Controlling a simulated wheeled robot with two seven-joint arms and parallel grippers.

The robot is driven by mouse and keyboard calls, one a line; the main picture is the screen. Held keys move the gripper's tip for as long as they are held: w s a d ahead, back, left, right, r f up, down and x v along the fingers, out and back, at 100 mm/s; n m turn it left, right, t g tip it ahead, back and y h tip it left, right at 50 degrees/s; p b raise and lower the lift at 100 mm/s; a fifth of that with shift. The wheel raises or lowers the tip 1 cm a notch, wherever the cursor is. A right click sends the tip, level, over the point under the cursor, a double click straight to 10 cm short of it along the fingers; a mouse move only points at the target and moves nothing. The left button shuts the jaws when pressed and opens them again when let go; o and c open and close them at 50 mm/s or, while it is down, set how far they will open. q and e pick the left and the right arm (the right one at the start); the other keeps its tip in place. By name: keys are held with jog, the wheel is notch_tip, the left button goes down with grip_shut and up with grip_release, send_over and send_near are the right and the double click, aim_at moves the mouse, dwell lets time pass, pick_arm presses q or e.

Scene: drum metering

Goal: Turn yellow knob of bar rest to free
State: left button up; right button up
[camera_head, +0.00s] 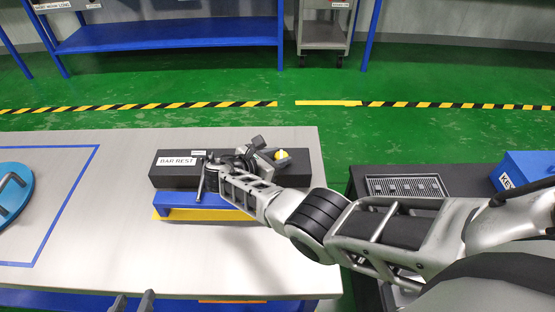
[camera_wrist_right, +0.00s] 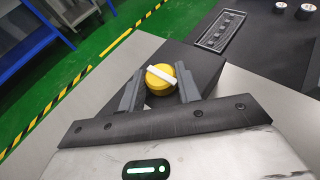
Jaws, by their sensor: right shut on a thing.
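The black bar rest (camera_head: 175,181), labelled "BAR REST", lies on the table. Its yellow knob (camera_head: 282,155) shows on top near the right end. In the right wrist view the round yellow knob (camera_wrist_right: 159,88) has a white bar across its face, lying at a slant. My right gripper (camera_head: 267,149) reaches over the bar rest; its fingers (camera_wrist_right: 160,86) are on either side of the knob, shut on it. My right forearm hides part of the bar rest. My left gripper (camera_head: 133,302) shows only its fingertips at the bottom edge, spread apart and empty.
A metal T-shaped bar (camera_head: 200,182) stands against the front of the bar rest, above a blue block (camera_head: 180,201). A blue round object (camera_head: 14,186) is at far left. A dark bench (camera_head: 358,178) with a grated tray (camera_head: 405,185) stands to the right. The table front is clear.

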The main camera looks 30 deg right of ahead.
dwell(0.3)
pick_arm(q)
jog(key=shift+s+f, duration=0.1)
jog(key=shift+f, duration=0.05)
pick_arm(e)
jog(key=o, duration=1)
jog(key=shift+c, duration=0.2)
jog(key=shift+r, duration=0.1)
jog(key=shift+a+r, duration=0.15)
jog(key=shift+a, duration=0.2)
pick_arm(q)
jog(key=shift+r+p, duration=0.45)
jog(key=shift+p, duration=0.8)
pick_arm(e)
jog(key=v, duration=1.5)
jog(key=shift+s, duration=0.15)
pick_arm(q)
jog(key=shift+r, duration=0.2)
